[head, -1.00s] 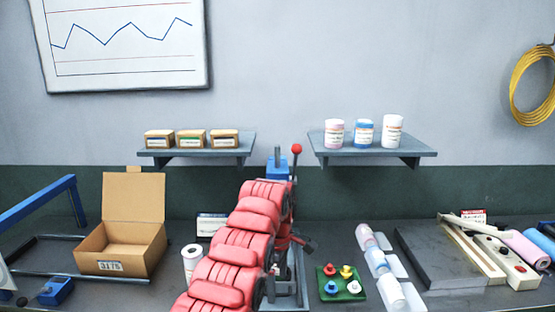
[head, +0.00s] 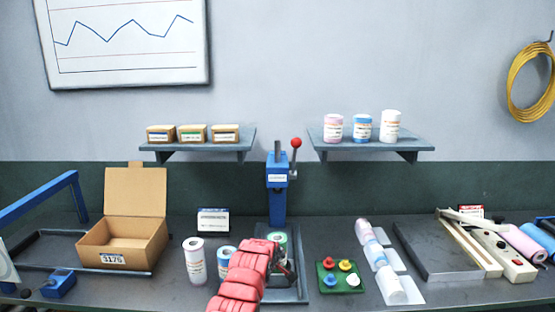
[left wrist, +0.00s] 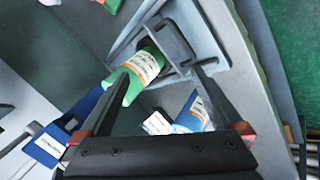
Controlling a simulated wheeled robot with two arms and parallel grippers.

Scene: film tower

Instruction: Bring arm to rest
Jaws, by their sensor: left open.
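My left arm, in red segmented padding, comes up from the bottom centre of the head view. My left gripper (head: 284,272) is at its end, beside the base of the blue lever press (head: 277,200), partly hidden by the arm. In the left wrist view the two dark fingers (left wrist: 160,78) are spread apart with nothing held between them. A green and white roll (head: 279,240) stands on the press base; it also shows in the left wrist view (left wrist: 143,66), beyond the fingers. My right gripper is not in view.
An open cardboard box (head: 120,243) is at left. A white roll (head: 194,262) and a blue-labelled roll (head: 225,258) stand beside my arm. A green tray of coloured knobs (head: 340,276) and several rolls on holders (head: 379,256) are to the right. A sealer (head: 490,240) lies at far right.

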